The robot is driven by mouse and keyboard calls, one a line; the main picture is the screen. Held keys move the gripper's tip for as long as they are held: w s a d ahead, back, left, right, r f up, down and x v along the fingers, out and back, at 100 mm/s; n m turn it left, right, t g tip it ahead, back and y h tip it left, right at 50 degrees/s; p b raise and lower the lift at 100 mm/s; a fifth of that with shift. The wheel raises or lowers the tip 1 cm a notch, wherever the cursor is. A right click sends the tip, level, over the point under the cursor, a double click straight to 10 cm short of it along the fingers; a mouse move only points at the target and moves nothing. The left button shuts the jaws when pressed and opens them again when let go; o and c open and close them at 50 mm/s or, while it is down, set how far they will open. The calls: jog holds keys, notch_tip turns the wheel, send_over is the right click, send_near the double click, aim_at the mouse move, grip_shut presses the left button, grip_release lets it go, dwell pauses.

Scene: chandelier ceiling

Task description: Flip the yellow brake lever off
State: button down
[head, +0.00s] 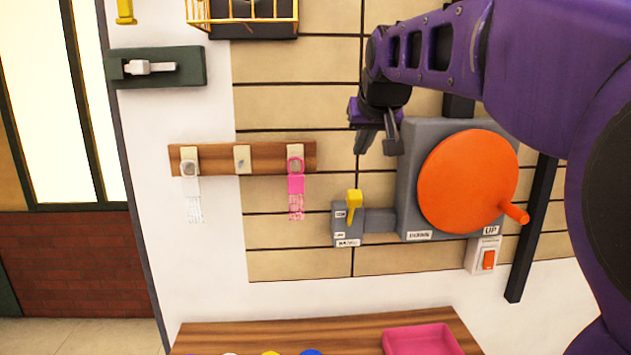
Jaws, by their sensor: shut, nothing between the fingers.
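The yellow brake lever (354,205) stands upright on a small grey box (347,230) on the wall, right of the picture's middle. The box carries small labels that are hard to read. It joins the larger grey winch housing (408,170) with an orange disc (465,182) to its right. My gripper (376,150) is shut and empty, above and slightly right of the lever, apart from it. My purple arm reaches in from the right and hides part of the wall and the upper right area.
A wooden key rack (265,156) with a pink tag (296,184) and a white tag (193,190) hangs left of the lever. A red switch (488,260) is below the disc. A wooden table (300,337) with a pink tray (420,342) stands below.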

jog(key=shift+w, duration=0.1)
send_over(352, 212)
jog(key=f, duration=0.7)
jog(key=shift+d+f+b, duration=0.2)
jog(key=shift+f+b, duration=0.2)
jog(key=shift+s+f, duration=0.35)
jog(key=shift+s, duration=0.1)
jog(key=shift+f+b, duration=0.25)
jog(key=shift+b, duration=0.2)
